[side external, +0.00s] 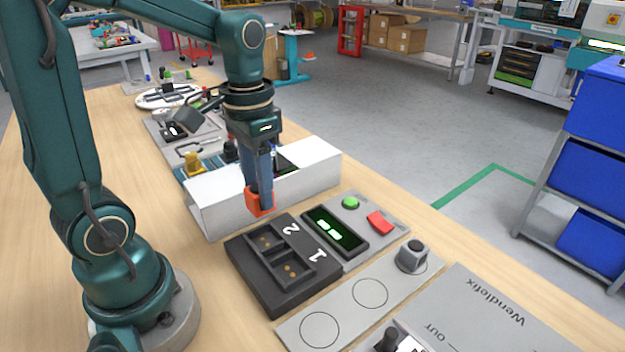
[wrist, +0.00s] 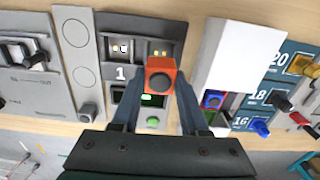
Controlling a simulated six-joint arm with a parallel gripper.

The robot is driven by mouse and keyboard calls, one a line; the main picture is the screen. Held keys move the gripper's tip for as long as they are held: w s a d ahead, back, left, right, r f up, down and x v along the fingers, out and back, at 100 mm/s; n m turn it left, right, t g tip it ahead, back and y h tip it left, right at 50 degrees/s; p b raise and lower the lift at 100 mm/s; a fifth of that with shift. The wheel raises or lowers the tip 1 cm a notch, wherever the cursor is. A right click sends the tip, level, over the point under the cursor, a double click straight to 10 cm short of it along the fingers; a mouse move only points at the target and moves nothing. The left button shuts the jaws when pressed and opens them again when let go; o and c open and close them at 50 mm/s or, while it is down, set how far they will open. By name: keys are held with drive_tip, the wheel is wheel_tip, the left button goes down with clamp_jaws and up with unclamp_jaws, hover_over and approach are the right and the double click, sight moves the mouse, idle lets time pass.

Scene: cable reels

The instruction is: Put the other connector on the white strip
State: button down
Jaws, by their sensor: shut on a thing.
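My gripper (side external: 259,188) is shut on an orange connector (side external: 257,205) and holds it in the air beside the white box and the dark two-slot block (side external: 268,285). In the wrist view the orange connector (wrist: 160,68) shows a dark round face between my two fingers. The pale strip (side external: 338,311) lies flat on the bench and bears two empty drawn circles. A grey connector (side external: 413,256) with a dark hole stands upright at the strip's far end. The two-slot block is marked 1 and 2; small gold contacts show in its slots.
A tester with a green display (side external: 335,231), green button (side external: 350,202) and red switch (side external: 380,222) adjoins the slot block. A white box (side external: 215,206) stands behind it. A grey panel (side external: 480,315) lies at the front right. Numbered sockets (wrist: 265,95) lie beyond the white box.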

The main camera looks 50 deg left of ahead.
drive_tip(key=w+d+f, duration=0.1)
drive_tip(key=w+d, duration=0.1)
drive_tip(key=d, duration=0.3)
drive_tip(key=w+d+f, duration=0.2)
drive_tip(key=w+d, duration=0.1)
drive_tip(key=d, duration=0.3)
drive_tip(key=w+d+f, duration=0.1)
drive_tip(key=w+d, duration=0.2)
drive_tip(key=d, duration=0.3)
drive_tip(key=shift+w+d+f, duration=0.1)
drive_tip(key=shift+w+f, duration=0.15)
drive_tip(key=shift+d+f, duration=0.1)
drive_tip(key=shift+f, duration=2.15)
